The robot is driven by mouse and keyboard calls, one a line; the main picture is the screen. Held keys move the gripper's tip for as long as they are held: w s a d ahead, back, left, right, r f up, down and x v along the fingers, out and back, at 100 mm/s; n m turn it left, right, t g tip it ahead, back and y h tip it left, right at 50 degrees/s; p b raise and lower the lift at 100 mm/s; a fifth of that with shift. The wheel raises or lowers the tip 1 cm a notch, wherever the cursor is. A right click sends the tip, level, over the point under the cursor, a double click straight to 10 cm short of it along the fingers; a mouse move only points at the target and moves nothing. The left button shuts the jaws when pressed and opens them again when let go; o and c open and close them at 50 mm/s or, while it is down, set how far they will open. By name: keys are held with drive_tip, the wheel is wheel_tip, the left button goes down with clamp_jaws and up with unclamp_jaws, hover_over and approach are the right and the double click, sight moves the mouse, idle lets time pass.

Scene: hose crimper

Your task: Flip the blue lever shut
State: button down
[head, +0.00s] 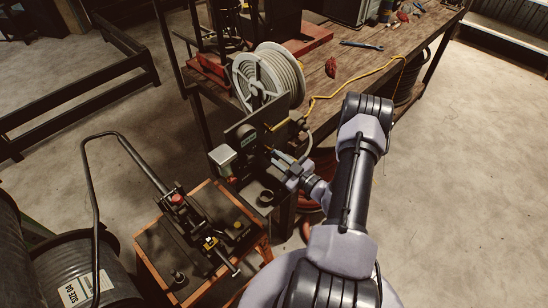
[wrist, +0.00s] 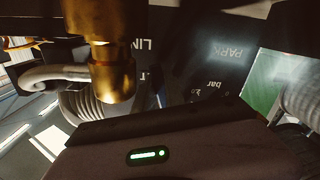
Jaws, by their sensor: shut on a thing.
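My gripper (head: 273,153) reaches in from the right to the dark upright panel (head: 247,136) beside the hose reel, its fingers close to the panel face. In the wrist view a narrow blue strip, the blue lever (wrist: 158,88), shows near the middle, past the dark gripper housing (wrist: 95,150) with green lights. My gripper is shut on it; the grasp itself is mostly hidden. A brass fitting (wrist: 112,72) hangs just left of the lever. The panel carries upside-down lettering, LINE, PARK and bar. The lever's exact angle cannot be told.
A white hose reel (head: 268,76) stands behind the panel on a wooden workbench (head: 345,72). A grey-topped box (head: 222,157) sits left of my gripper. An orange-framed cart (head: 160,238) with a black handle stands at lower left. The floor (head: 460,170) at right is clear.

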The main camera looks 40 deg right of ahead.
sight(272, 142)
drive_tip(key=n, duration=0.1)
drive_tip(key=d+n, duration=0.1)
drive_tip(key=n, duration=0.1)
drive_tip(key=shift+r+n, duration=0.15)
drive_tip(key=shift+n, duration=0.15)
drive_tip(key=n, duration=0.2)
drive_tip(key=n+b, duration=0.1)
drive_tip(key=shift+d+r+n, duration=0.3)
drive_tip(key=shift+r, duration=0.05)
drive_tip(key=n, duration=0.3)
drive_tip(key=shift+w+d+r+n, duration=0.1)
drive_tip(key=shift+d+r+n, duration=0.1)
drive_tip(key=shift+r+n, duration=0.15)
drive_tip(key=shift+r+n+b, duration=0.2)
drive_tip(key=shift+r+n, duration=0.1)
drive_tip(key=shift+n, duration=0.6)
drive_tip(key=shift+r+n+b, duration=0.15)
drive_tip(key=shift+r+n, duration=0.1)
drive_tip(key=shift+n, duration=0.6)
drive_tip(key=shift+d, duration=0.1)
drive_tip(key=c, duration=1.4)
unclamp_jaws()
drive_tip(key=s+d+p, duration=0.1)
drive_tip(key=s, duration=1.6)
drive_tip(key=shift+s+d, duration=0.15)
drive_tip(key=shift+s, duration=0.05)
